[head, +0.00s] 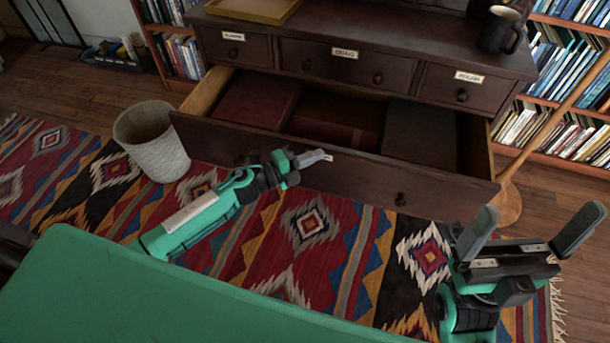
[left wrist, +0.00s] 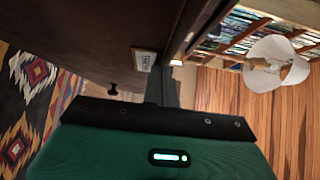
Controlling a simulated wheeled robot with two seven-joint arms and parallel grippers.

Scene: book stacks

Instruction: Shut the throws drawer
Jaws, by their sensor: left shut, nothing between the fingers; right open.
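The throws drawer is the long dark-wood drawer (head: 345,182) under the dresser's row of small drawers. It stands pulled well out, with dark red and dark green folded items inside. In the left wrist view its dark front (left wrist: 90,45) fills the upper left, with a label (left wrist: 144,61) and a knob (left wrist: 112,88). My left gripper (head: 325,156) is shut and empty at the drawer's front, near the label; whether it touches is unclear. Its fingers (left wrist: 164,88) show in the left wrist view. My right gripper (head: 533,225) is open and empty, in front of the drawer's right end.
A pale wastebasket (head: 152,140) stands beside the drawer's left end. A wooden pole with a round base (head: 508,203) stands at the right. A dark mug (head: 500,30) and a tray (head: 254,9) sit on the dresser. A patterned rug (head: 310,226) covers the floor.

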